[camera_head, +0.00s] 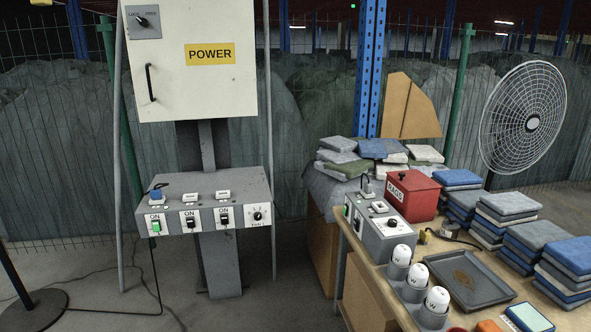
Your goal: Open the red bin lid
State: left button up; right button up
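The red bin (425,203) is a small box with a white label that seems to read RAGS on its front left face. It stands on the wooden table at the right, behind the grey control box. Its red lid (410,180) lies flat over the top and looks closed, with a small dark knob or handle on it. Neither of my grippers is in view.
The grey control box (386,236) stands directly in front of the bin. Stacks of folded cloths (507,208) are to its right and more lie behind. A dark tray (468,276) and white-topped bottles (438,299) are nearer. A fan (523,103) stands at far right.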

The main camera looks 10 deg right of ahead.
aim_at(411, 180)
jog(key=i+z, duration=0.15)
jog(key=i, duration=0.6)
jog(key=i+j+z, duration=0.2)
jog(key=i, duration=0.55)
